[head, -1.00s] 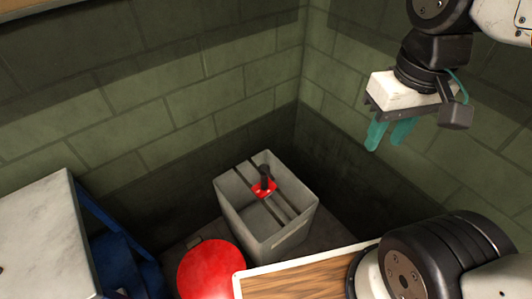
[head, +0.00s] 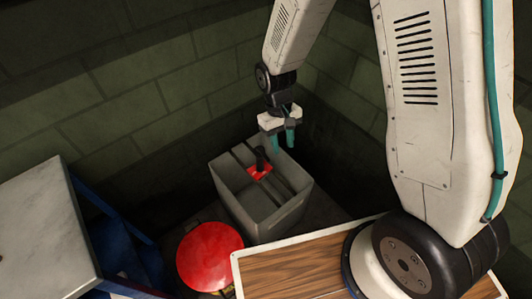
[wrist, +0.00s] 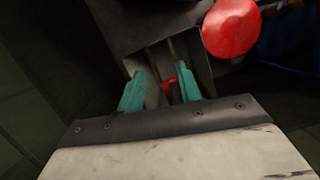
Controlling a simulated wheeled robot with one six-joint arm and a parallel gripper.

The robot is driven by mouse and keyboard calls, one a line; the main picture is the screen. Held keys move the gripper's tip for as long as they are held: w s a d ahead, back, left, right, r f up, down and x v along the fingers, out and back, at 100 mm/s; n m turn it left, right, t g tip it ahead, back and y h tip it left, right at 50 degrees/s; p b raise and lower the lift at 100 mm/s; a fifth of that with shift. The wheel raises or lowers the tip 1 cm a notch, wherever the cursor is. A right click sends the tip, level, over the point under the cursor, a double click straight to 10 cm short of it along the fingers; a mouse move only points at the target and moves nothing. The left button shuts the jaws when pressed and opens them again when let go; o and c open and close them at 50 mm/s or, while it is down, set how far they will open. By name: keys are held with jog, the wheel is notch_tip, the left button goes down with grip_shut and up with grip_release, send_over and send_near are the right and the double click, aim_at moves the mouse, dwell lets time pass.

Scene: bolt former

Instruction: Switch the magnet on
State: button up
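A grey open box (head: 262,222) stands on the floor in the corner, with two dark rails across its top. A small red plate (head: 260,172) with an upright black handle (head: 261,155) sits on the rails; I cannot tell its switch state. My gripper (head: 283,140) hangs above the far right part of the box, teal fingers pointing down, to the right of the handle in the head view. In the wrist view its fingers (wrist: 161,90) are apart and empty, with the red part (wrist: 170,86) showing between and beyond them.
A round red lid or stool top (head: 209,255) is just left of the box, also in the wrist view (wrist: 231,27). A grey-topped table with blue legs (head: 40,225) is at the left. A wooden board (head: 290,265) is in front. Brick walls close behind.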

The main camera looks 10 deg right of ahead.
jog(key=w+a+f, duration=0.2)
jog(key=w+f, duration=0.1)
jog(key=f, duration=0.3)
jog(key=t, duration=0.3)
send_near(266, 157)
jog(key=shift+s+d+f+n+y, duration=0.1)
jog(key=shift+d+n+y, duration=0.2)
jog(key=shift+d+y, duration=0.1)
notch_tip(266, 157, down, 8)
jog(key=shift+r, duration=0.2)
